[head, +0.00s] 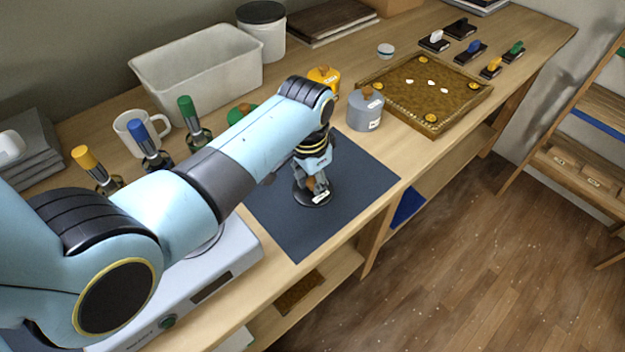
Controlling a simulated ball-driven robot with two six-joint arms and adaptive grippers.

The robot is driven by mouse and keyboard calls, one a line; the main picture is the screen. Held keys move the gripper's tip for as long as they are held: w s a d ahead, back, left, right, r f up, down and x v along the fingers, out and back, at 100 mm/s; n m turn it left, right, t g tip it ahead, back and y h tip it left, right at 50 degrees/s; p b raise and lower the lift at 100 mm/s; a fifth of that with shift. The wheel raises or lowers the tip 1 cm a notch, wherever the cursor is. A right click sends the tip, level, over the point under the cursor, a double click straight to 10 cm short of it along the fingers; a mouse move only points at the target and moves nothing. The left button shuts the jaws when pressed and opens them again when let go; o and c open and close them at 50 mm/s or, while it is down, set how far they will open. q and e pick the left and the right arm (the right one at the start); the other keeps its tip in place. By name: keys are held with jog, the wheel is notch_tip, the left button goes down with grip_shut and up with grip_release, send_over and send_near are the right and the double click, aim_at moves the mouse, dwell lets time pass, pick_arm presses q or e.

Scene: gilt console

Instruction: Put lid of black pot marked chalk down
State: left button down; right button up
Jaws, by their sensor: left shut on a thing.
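My left gripper (316,178) points down over the dark mat (353,177) and is shut on the brown knob of a round black lid (300,199). A small white label shows at the lid's front edge. The lid is level and at or just above the mat; I cannot tell whether it touches. I do not make out the black pot's body; my left arm covers part of the table behind. My right gripper is not in view.
A grey pot (364,112) stands just behind the mat, near a yellow pot (318,76). A green-topped thing (238,113) is partly behind my arm. A brown game board (440,117) lies to the right. The mat's right part is clear up to the table's front edge.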

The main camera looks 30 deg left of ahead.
aim_at(310, 193)
pick_arm(q)
jog(key=shift+f, duration=0.2)
jog(key=c, duration=1.2)
grip_release()
jog(key=shift+o, duration=0.2)
notch_tip(310, 193, up, 12)
jog(key=s, duration=0.1)
jog(key=shift+s+r+p, duration=0.2)
jog(key=shift+p, duration=0.2)
